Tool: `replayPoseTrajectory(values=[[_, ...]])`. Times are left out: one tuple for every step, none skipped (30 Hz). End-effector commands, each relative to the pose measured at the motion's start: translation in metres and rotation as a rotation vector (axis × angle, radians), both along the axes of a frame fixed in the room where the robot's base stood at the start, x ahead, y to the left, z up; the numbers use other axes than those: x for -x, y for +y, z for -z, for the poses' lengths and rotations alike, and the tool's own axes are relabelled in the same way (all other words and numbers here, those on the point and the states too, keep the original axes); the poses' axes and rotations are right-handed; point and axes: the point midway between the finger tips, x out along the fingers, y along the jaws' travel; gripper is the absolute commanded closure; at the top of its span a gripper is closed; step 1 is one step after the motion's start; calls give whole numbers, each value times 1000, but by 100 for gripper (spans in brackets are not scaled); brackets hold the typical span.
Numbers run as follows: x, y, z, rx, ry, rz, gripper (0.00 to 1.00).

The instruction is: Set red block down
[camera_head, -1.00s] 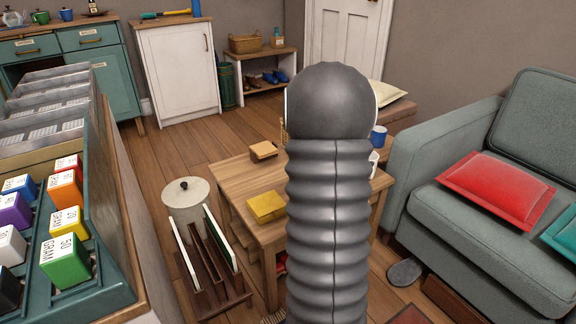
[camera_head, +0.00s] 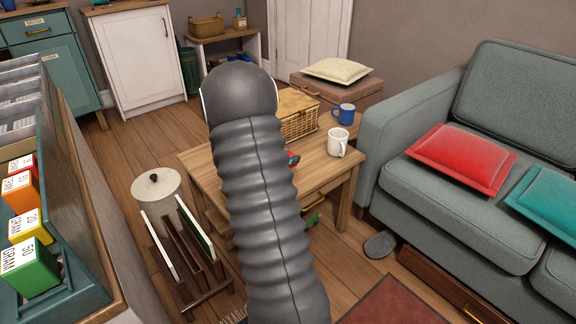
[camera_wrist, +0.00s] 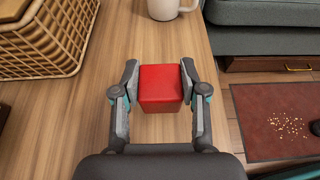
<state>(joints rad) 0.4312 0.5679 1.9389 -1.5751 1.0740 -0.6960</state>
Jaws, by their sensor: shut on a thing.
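The red block (camera_wrist: 161,88) is between the two fingers of my gripper (camera_wrist: 160,84) in the wrist view. My gripper is shut on its left and right sides. The block is over the wooden table (camera_wrist: 185,45); I cannot tell whether its underside touches the tabletop. In the head view my arm hides most of the gripper and block; the table (camera_head: 330,170) shows on both sides of the arm.
A wicker basket (camera_wrist: 48,38) stands left of the block, and a white mug (camera_wrist: 170,8) stands beyond it. The mug (camera_head: 338,142) and a blue mug (camera_head: 343,114) stand near the table's right side. The sofa (camera_head: 430,200) is right of the table.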

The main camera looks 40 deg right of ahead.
Motion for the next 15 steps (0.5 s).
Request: replayPoseTrajectory(values=[[0, 0, 4, 0, 1, 1, 89], [0, 0, 7, -1, 1, 1, 89], [1, 0, 12, -1, 2, 1, 89], [1, 0, 17, -1, 3, 1, 89], [1, 0, 22, -1, 3, 1, 89], [0, 0, 27, -1, 3, 0, 89], [0, 0, 31, -1, 3, 0, 89], [0, 0, 34, -1, 3, 0, 89], [0, 0, 37, -1, 1, 1, 89], [0, 0, 38, -1, 0, 1, 89], [0, 0, 39, 0, 0, 0, 89], [0, 0, 38, 0, -1, 0, 89], [0, 0, 38, 0, -1, 0, 89], [0, 0, 38, 0, -1, 0, 89], [0, 0, 38, 0, -1, 0, 89]])
